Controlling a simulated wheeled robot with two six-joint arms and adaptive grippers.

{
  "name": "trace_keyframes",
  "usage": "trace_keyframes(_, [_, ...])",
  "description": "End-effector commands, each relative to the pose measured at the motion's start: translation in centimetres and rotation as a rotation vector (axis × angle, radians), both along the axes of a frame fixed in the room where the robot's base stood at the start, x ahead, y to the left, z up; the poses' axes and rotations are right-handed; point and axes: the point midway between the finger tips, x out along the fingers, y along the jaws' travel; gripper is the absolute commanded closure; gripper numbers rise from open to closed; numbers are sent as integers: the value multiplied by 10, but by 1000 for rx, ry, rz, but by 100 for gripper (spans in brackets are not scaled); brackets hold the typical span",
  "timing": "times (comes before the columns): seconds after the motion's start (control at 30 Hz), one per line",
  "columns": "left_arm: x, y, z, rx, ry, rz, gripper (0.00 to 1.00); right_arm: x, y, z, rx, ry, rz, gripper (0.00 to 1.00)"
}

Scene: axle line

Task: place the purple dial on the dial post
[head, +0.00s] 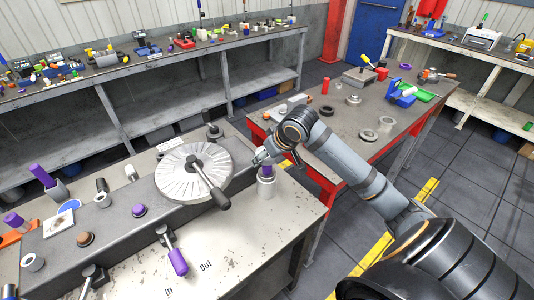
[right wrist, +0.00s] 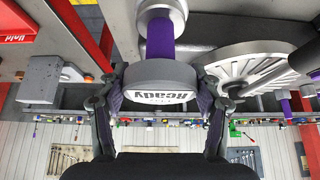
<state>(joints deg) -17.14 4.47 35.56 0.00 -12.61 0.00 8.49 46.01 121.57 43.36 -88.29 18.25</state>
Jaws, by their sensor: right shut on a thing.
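My right gripper (head: 262,156) is at the right end of the grey console. In the right wrist view my right gripper (right wrist: 160,85) is shut on a grey round head marked "Ready". I take this head and the purple shaft beyond it as the purple dial (right wrist: 160,40); purple also shows under the gripper in the head view (head: 267,171). A pale metal cylinder (head: 266,189) stands directly below the purple part, in line with it. I cannot tell whether it is the dial post or how far the two are engaged. My left gripper is not in view.
The console carries a large ribbed disc with a lever (head: 195,172), a purple knob (head: 139,210) and a purple-handled lever (head: 177,261). A red-framed table (head: 335,140) with rings and tools stands behind my right arm. The bench's front right surface is clear.

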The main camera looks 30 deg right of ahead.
Motion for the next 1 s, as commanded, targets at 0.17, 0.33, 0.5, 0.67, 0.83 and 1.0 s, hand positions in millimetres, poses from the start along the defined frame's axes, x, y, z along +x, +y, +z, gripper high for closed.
trace_keyframes(0.17, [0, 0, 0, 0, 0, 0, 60, 0, 0, 0, 0, -3, 1, 79])
trace_keyframes(0.33, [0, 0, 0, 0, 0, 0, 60, 0, 0, -3, 0, -3, 1, 79])
trace_keyframes(0.5, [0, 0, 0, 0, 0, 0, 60, 0, 0, -4, 0, -2, 0, 16])
trace_keyframes(0.67, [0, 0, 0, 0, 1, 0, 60, 0, 0, -4, 0, -2, 0, 12])
trace_keyframes(0.83, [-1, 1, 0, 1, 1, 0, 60, 0, 0, -3, 0, -2, 1, 12])
trace_keyframes(1.0, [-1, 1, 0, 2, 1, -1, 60, -3, -2, 7, -7, -5, 2, 12])
